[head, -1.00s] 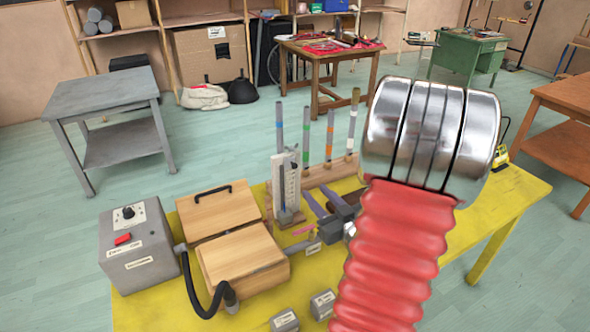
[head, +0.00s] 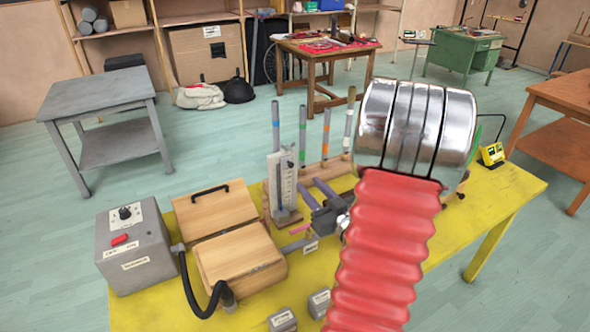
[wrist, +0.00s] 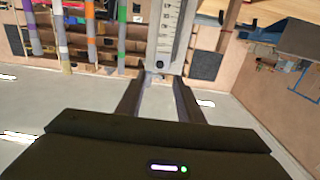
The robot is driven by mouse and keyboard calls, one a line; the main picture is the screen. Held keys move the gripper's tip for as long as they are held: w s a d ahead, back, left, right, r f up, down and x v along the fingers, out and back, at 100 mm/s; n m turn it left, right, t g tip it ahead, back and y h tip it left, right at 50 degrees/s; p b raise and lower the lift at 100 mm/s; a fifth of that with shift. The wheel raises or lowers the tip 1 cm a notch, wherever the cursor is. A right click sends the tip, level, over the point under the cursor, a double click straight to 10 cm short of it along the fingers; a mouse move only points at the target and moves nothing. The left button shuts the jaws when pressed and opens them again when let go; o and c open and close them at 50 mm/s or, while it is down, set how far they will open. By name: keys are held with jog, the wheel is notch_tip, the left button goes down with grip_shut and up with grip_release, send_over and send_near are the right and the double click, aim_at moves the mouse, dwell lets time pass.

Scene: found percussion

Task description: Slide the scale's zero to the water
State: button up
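A white upright scale (head: 289,184) with dark marks stands on a small stand on the yellow table, left of my gripper. It also shows at the top middle of the wrist view (wrist: 167,25). A grey upright piece stands along its left side in the head view; I cannot make out a water level or which mark is zero. My gripper (head: 310,190) has its two purplish fingers apart and pointing at the scale's lower part. In the wrist view the open fingers (wrist: 159,76) lie below the scale, with nothing visibly held between them.
Several colour-banded tubes (head: 302,135) stand in a wooden rack behind the scale. A wooden box (head: 238,258) with a black hose and a grey control box (head: 136,246) stand to the left. Small grey labelled blocks (head: 282,320) lie at the front. My red arm hides the table's middle right.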

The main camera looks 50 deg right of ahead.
aim_at(292, 166)
jog(key=x, duration=1)
jog(key=shift+d, duration=0.1)
jog(key=shift+c, duration=0.2)
grip_shut()
